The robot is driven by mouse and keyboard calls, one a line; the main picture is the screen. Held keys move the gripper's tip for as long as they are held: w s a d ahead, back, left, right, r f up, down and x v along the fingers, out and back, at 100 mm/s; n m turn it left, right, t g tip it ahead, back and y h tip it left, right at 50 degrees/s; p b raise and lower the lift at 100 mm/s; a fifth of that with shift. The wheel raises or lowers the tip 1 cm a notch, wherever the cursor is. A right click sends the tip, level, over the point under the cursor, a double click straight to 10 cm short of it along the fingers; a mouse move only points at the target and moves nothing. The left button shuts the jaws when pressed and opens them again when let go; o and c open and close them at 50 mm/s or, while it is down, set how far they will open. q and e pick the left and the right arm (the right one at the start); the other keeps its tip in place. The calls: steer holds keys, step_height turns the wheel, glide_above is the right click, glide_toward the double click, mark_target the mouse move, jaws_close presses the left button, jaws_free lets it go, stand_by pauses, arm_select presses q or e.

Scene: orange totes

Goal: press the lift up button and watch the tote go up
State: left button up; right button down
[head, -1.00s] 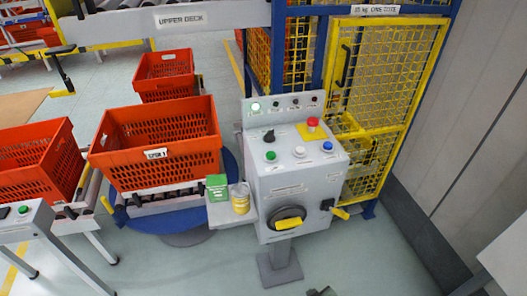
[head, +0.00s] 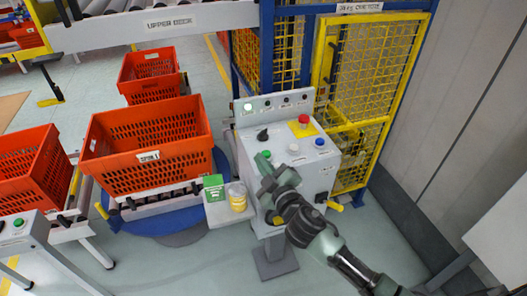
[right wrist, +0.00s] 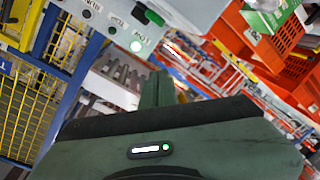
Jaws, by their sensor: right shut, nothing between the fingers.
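A grey control box (head: 305,178) on a post carries a green button (head: 266,153), a white button (head: 293,148), a blue button (head: 320,142) and a red mushroom button (head: 304,119) on a yellow plate. Their labels are too small to read. My right gripper (head: 262,160) is shut and empty, its tip over the green button and partly covering it; I cannot tell whether it touches. Its shut fingers (right wrist: 157,90) also show in the right wrist view. An orange tote (head: 148,150) sits on the roller section of the blue turntable. My left gripper is out of view.
A lamp (head: 248,107) glows at the panel's upper left. A green box (head: 214,188) and a yellow-banded can (head: 237,196) stand on the side shelf. A yellow mesh cage (head: 370,80) is behind the box. Other orange totes (head: 28,168) stand left and behind.

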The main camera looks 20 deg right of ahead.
steer(key=w+a+r+n+y, duration=0.3)
steer(key=a+r+n+y, duration=0.5)
steer(key=r+n, duration=0.25)
steer(key=n+g+h+p, duration=0.1)
steer(key=n+g+h, duration=0.4)
steer(key=n+g, duration=0.7)
glide_above(269, 154)
step_height(269, 154, down, 3)
steer(key=n+t, duration=0.2)
steer(key=shift+s+r+m, duration=0.1)
steer(key=shift+r+m, duration=0.1)
steer(key=shift+m, duration=0.05)
steer(key=shift+f, duration=0.1)
steer(key=shift+a+f+b, duration=0.1)
steer(key=shift+f+b, duration=2.55)
steer(key=shift+f, duration=1.65)
steer(key=shift+f, duration=0.15)
steer(key=shift+f+b, duration=0.3)
steer(key=shift+b, duration=0.05)
